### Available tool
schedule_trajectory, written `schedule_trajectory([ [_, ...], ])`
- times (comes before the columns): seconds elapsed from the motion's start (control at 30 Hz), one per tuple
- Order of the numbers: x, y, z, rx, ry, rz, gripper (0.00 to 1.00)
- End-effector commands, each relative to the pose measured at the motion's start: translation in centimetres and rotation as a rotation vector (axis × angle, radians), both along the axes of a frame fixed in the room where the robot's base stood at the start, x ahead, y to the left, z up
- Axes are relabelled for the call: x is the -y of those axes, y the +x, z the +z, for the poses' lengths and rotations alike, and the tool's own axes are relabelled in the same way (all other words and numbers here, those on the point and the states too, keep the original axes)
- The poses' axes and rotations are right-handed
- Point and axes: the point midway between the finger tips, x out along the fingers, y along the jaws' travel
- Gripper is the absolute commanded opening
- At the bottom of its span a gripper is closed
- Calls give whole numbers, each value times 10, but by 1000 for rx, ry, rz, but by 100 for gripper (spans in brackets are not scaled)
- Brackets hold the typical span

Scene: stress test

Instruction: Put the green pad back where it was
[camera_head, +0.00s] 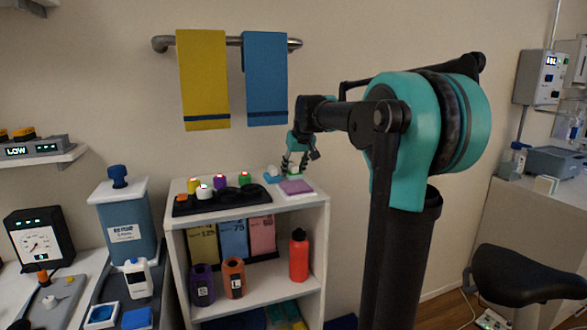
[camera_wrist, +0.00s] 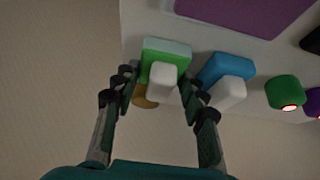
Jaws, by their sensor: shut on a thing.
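The green pad (camera_wrist: 160,57), with a white grip on it, lies between my fingers in the wrist view. It also shows as a small green patch (camera_head: 295,175) below my gripper in the head view. My gripper (camera_wrist: 160,82) is shut on the green pad at the edge of the white shelf top. It also shows in the head view (camera_head: 294,166). A blue pad (camera_wrist: 215,70) with a similar white grip is just to its right in the wrist view. I cannot tell whether the green pad touches the shelf top.
A flat purple piece (camera_head: 296,187) lies on the shelf top (camera_head: 275,210) near the gripper. A black tray (camera_head: 220,203) with several coloured knobs stands to the left. A yellow towel (camera_head: 203,80) and a blue towel (camera_head: 265,78) hang on the wall above.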

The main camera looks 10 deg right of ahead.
Motion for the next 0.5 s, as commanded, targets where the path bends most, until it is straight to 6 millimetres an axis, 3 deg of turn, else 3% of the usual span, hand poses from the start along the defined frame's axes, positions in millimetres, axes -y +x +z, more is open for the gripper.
schedule_trajectory([
  [0.03,0,0,-1,0,0,0,44],
  [0.2,0,0,0,0,0,0,63],
  [0.5,0,0,1,0,0,0,63],
])
